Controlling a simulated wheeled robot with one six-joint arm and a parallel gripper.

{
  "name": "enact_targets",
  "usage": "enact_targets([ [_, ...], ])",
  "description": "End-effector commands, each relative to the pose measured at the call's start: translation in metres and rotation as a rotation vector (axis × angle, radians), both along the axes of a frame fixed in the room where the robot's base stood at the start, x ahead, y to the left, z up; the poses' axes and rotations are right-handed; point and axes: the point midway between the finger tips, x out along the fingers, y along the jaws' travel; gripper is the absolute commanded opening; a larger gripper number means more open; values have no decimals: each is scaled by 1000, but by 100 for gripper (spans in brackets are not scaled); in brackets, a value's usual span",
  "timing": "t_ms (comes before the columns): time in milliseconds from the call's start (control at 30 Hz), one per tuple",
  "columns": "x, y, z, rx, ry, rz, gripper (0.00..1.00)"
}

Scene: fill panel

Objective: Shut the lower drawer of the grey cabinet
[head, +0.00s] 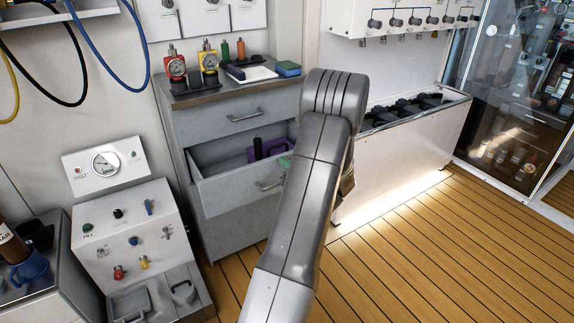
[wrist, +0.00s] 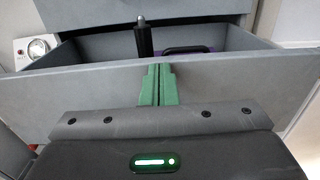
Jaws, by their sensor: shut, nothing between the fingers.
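The grey cabinet (head: 181,125) stands left of centre in the head view. Its lower drawer (head: 235,191) is pulled out, with a bar handle on its front. The drawer front (wrist: 70,90) spans the wrist view. A purple item with a black handle (head: 265,151) lies inside. In the wrist view a dark cylinder with a metal tip (wrist: 143,40) stands in the drawer. My gripper (wrist: 159,70) has its green fingers shut together and empty at the middle of the drawer front's top edge; I cannot tell if they touch it. My arm mostly hides the gripper in the head view.
The upper drawer (head: 232,116) is shut. Gauges (head: 176,68) and small items stand on the cabinet top. A white panel console (head: 135,225) stands at the left front. A long white bench unit (head: 400,155) is to the right. Wooden floor (head: 430,260) is free at the right.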

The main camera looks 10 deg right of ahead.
Motion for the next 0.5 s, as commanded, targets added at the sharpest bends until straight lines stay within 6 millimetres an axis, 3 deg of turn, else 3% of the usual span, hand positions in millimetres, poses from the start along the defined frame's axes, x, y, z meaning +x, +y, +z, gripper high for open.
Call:
enact_targets([
  [167,14,5,-1,-2,-2,3,0],
  [500,99,36,-2,-2,-3,3,0],
])
